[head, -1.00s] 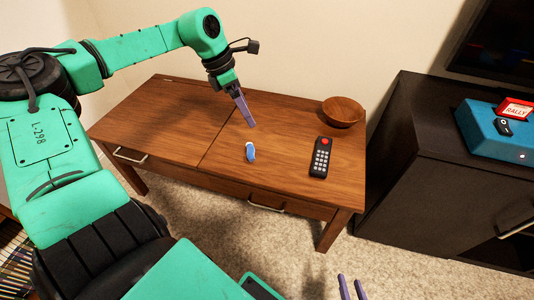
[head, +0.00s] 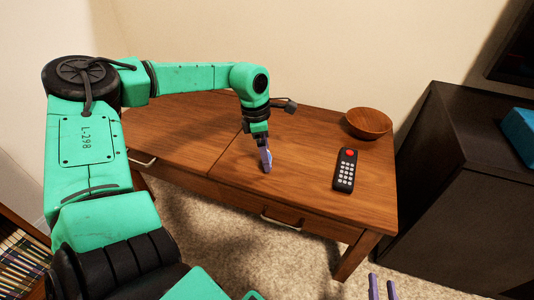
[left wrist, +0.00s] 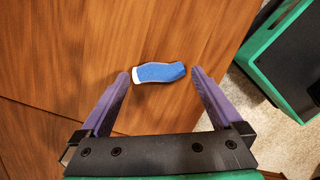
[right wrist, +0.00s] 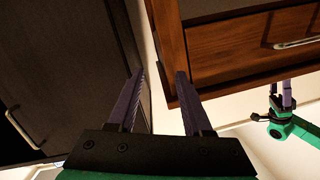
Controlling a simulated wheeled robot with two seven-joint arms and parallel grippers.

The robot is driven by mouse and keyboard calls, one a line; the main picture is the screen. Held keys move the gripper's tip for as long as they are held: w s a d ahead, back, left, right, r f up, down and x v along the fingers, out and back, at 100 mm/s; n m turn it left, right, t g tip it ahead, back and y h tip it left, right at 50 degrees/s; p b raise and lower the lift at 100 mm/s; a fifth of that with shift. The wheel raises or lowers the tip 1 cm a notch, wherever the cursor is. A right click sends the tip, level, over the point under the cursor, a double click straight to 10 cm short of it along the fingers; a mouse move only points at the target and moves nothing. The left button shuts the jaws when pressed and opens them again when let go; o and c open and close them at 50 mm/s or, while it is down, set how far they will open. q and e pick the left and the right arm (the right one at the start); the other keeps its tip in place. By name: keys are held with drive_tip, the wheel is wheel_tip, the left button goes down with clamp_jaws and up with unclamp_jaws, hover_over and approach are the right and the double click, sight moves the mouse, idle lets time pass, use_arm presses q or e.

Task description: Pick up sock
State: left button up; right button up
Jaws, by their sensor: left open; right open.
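The small blue sock (left wrist: 160,73) with a white end lies on the wooden table in the left wrist view. My left gripper (left wrist: 161,77) is open, with one fingertip near each end of the sock and nothing clamped. In the head view my left gripper (head: 265,160) points down at the tabletop, and its fingers largely hide the sock. My right gripper (head: 382,286) is open and empty at the bottom of the head view, in front of the table. It also shows in the right wrist view (right wrist: 160,74).
A black remote with a red button (head: 345,170) and a wooden bowl (head: 368,122) stand on the table's right half. A dark cabinet (head: 455,180) stands to the right. The table (head: 200,150) has front drawers with handles. Its left half looks clear.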

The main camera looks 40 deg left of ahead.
use_arm(q)
drive_tip(key=shift+f, duration=0.6)
drive_tip(key=shift+w, duration=0.1)
drive_tip(key=c, duration=1.1)
use_arm(e)
drive_tip(key=w+r+t, duration=0.1)
drive_tip(key=w+r, duration=0.2)
drive_tip(key=r, duration=0.2)
drive_tip(key=shift+w+d+r+t, duration=0.15)
drive_tip(key=shift+r+t, duration=0.05)
drive_tip(key=shift+t, duration=0.2)
use_arm(q)
drive_tip(key=shift+r, duration=0.2)
